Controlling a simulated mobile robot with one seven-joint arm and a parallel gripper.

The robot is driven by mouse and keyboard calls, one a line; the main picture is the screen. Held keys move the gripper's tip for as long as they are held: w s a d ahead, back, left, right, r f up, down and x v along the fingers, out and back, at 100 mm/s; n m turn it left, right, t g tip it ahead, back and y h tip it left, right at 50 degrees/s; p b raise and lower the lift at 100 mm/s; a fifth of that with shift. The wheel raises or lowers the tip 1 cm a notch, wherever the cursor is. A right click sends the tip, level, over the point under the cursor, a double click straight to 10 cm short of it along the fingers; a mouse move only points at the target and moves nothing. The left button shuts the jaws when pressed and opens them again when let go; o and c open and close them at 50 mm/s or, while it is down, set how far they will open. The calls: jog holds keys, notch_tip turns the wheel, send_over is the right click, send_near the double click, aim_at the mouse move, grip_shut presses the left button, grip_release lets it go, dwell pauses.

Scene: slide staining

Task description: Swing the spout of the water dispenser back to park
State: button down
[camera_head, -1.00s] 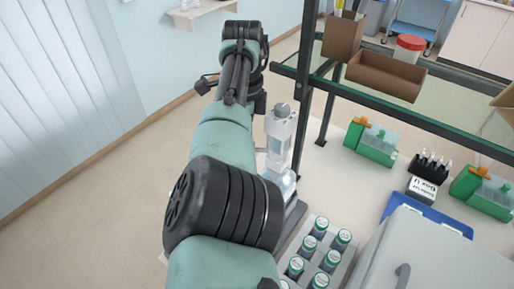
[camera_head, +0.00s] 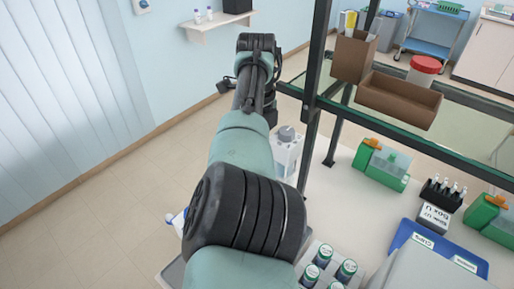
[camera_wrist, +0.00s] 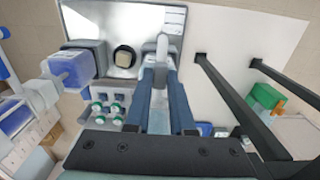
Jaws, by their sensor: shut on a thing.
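The water dispenser (camera_head: 287,152) is a white upright unit with a grey round cap. In the head view it stands right of my arm at the bench's left end, and my arm hides its lower part. In the wrist view, the pale, rounded spout (camera_wrist: 162,46) shows at the tips of my gripper (camera_wrist: 160,74). The two blue-grey fingers lie on either side of it and are closed on it. My gripper's fingertips are hidden in the head view. The spout's exact angle is hard to tell.
A dark shelf frame (camera_head: 312,110) rises close to the right of the dispenser. Capped jars (camera_head: 347,270) stand in front of it. Green-and-clear containers (camera_head: 381,165) and a blue tray (camera_head: 437,250) are further right. Open floor lies to the left.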

dwell(0.3)
jog(key=c, duration=0.8)
grip_release()
jog(key=shift+o, duration=0.2)
jog(key=shift+r, duration=0.1)
notch_tip(320, 180, up, 13)
jog(key=p, duration=0.4)
jog(key=shift+p, duration=0.35)
